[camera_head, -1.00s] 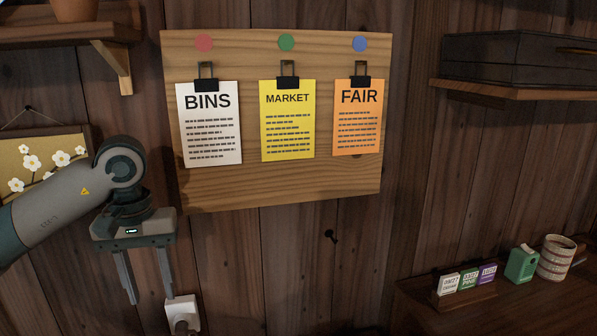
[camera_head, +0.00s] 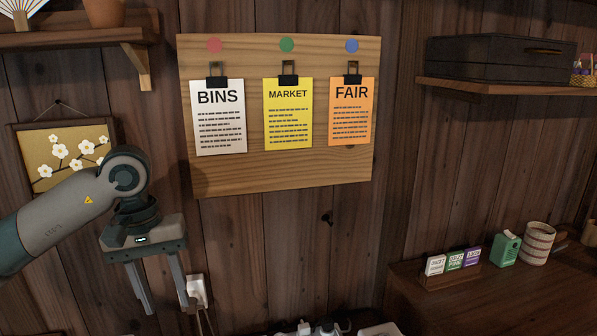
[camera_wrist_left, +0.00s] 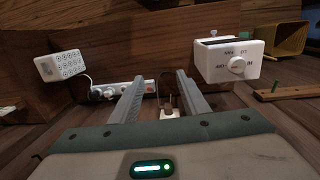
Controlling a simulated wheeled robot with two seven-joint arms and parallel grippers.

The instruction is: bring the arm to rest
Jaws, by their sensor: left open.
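My left arm (camera_head: 70,205) comes in from the left in the head view. My left gripper (camera_head: 168,305) hangs pointing down below and left of the notice board. Its two fingers are apart with nothing between them. In the left wrist view the same gripper (camera_wrist_left: 160,92) shows its fingers spread, with a small white plug (camera_wrist_left: 170,112) seen beyond the gap. My right gripper is not in view.
A wooden board (camera_head: 280,180) on the wall holds three clipped sheets. A framed flower picture (camera_head: 65,155) hangs behind my arm. A white outlet (camera_head: 197,290) is close right of the fingers. A shelf (camera_head: 500,88) and desk (camera_head: 480,295) stand right.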

